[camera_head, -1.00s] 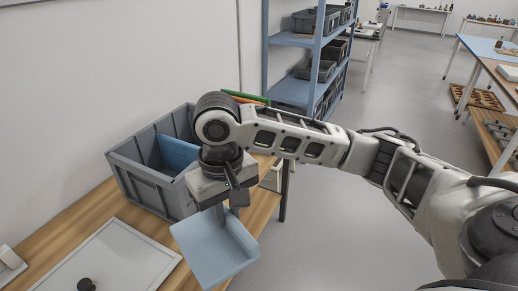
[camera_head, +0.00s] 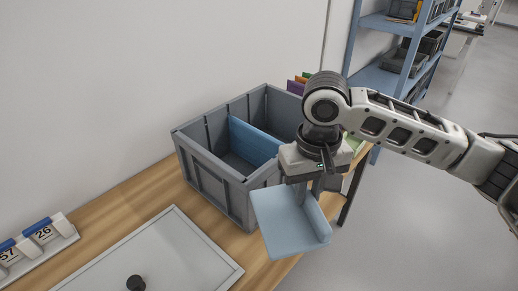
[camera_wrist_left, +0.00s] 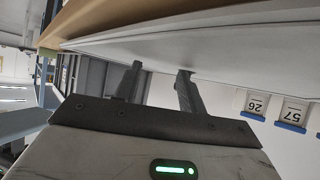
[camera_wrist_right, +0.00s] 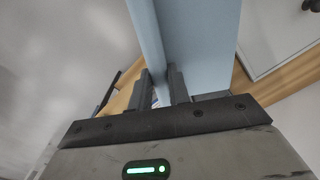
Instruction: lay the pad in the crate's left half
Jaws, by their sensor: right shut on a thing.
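The pad (camera_head: 287,222) is light blue and has an upright flange along one side. My right gripper (camera_head: 312,182) is shut on that flange and holds the pad in the air, right of and in front of the crate. In the right wrist view the pad (camera_wrist_right: 200,45) rises from between the fingers (camera_wrist_right: 165,88). The grey crate (camera_head: 212,178) stands on the table, split by a blue divider (camera_head: 253,142) into a left and a right half. The visible part of the left half looks empty. My left gripper (camera_wrist_left: 160,85) shows only in its wrist view, fingers apart and empty.
A white board (camera_head: 165,255) with a black knob (camera_head: 136,283) lies on the wooden table (camera_head: 160,203) in front of the crate. Number tags (camera_head: 40,236) stand at the left. A wall is behind the crate; blue shelves (camera_head: 385,75) stand farther back.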

